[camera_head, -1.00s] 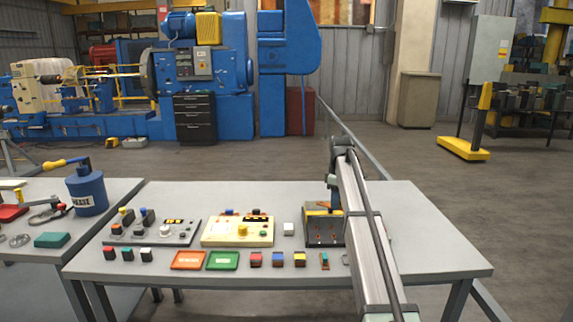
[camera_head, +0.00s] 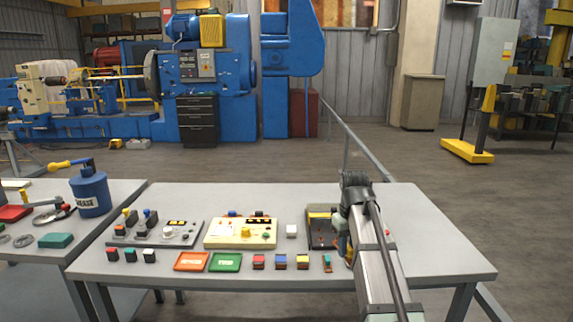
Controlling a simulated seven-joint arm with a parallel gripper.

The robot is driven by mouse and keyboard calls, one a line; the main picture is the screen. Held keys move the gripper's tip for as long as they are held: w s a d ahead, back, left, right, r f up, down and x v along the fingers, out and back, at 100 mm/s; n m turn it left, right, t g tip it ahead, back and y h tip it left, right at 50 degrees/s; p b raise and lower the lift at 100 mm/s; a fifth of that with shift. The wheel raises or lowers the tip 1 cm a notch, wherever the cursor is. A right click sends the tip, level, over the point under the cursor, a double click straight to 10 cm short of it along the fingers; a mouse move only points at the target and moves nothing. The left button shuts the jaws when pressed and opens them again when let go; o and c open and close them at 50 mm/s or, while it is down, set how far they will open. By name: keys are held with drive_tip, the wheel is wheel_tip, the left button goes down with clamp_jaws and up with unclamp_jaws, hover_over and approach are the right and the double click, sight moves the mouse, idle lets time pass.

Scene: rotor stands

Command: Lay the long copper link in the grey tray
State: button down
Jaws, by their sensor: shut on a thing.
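My gripper (camera_head: 347,248) is low over the right part of the table, just right of the dark panel, and largely covered by my own arm. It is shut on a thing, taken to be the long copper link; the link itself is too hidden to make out. The dark panel (camera_head: 320,232) has a yellow-edged back and small reddish marks on its face. I cannot pick out the grey tray; my arm covers part of the table on the right.
An orange tray (camera_head: 191,262) and a green tray (camera_head: 225,262) lie at the front. Several small coloured blocks stand beside them. A cream control box (camera_head: 240,234) and a grey one (camera_head: 155,234) stand behind. The table's (camera_head: 425,235) right end is clear.

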drive_tip(key=shift+s+a, duration=0.1)
drive_tip(key=shift+s, duration=0.45)
drive_tip(key=shift+a+r, duration=0.2)
drive_tip(key=shift+n, duration=0.6)
drive_tip(key=w+a+f, duration=0.1)
drive_tip(key=w+a, duration=0.4)
drive_tip(key=w, duration=0.4)
drive_tip(key=w+a+f, duration=0.1)
drive_tip(key=w+a, duration=0.5)
drive_tip(key=w, duration=0.4)
drive_tip(key=w+a+f, duration=0.1)
drive_tip(key=w+a, duration=0.5)
drive_tip(key=w, duration=0.3)
drive_tip(key=shift+w+f, duration=0.15)
drive_tip(key=shift+w, duration=0.05)
drive_tip(key=m, duration=0.2)
hover_over(282, 222)
drive_tip(key=shift+m, duration=1.3)
drive_tip(key=shift+s+f, duration=0.15)
drive_tip(key=shift+f, duration=4.5)
drive_tip(key=shift+f, duration=0.2)
